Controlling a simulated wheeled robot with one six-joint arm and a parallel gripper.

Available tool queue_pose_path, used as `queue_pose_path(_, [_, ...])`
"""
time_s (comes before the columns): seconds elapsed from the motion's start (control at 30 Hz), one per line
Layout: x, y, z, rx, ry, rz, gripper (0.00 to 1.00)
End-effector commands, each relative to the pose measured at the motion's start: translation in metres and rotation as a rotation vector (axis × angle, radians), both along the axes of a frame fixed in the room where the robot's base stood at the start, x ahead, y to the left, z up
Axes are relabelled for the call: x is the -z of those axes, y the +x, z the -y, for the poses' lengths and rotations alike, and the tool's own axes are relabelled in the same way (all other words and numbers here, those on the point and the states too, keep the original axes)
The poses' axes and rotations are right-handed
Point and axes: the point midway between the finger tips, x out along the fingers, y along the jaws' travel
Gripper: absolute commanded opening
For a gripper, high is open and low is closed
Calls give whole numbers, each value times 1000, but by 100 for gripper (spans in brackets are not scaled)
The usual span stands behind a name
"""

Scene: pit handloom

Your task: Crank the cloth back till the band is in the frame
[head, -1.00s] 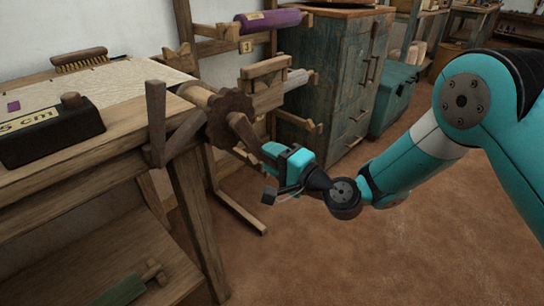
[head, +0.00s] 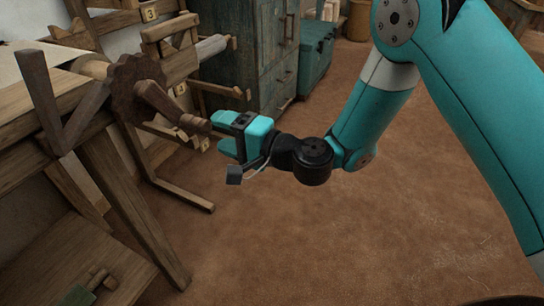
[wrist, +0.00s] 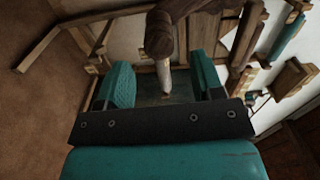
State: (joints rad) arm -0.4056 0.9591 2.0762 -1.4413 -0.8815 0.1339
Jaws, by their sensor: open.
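The cloth (head: 45,62) is a pale strip at the upper left of the head view, mostly cut off by the edge; no band shows. At the end of its roller is a toothed wooden wheel (head: 135,85). A wooden crank arm (head: 158,102) runs from it down to a darker knobbed handle (head: 193,124). My gripper (head: 222,133) is open at the handle's outer end. In the wrist view, the brown crank (wrist: 160,36) comes down from the top, and a paler piece shows between my open fingers (wrist: 164,82). I cannot tell whether they touch it.
A wooden lever (head: 38,88) stands at the loom frame's corner beside the wheel. A rack (head: 155,40) with numbered tags stands behind, with a blue-green cabinet (head: 250,60) and a teal chest (head: 315,62). The brown floor (head: 300,245) on the right is clear.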

Motion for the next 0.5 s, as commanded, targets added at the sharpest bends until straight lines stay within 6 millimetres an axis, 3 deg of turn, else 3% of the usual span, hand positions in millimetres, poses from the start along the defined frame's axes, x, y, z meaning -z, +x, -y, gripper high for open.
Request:
queue_pose_path(0.03, [10,-2,6,2,0,0,61])
queue_pose_path(0.5, [9,-33,64,3,-2,1,61])
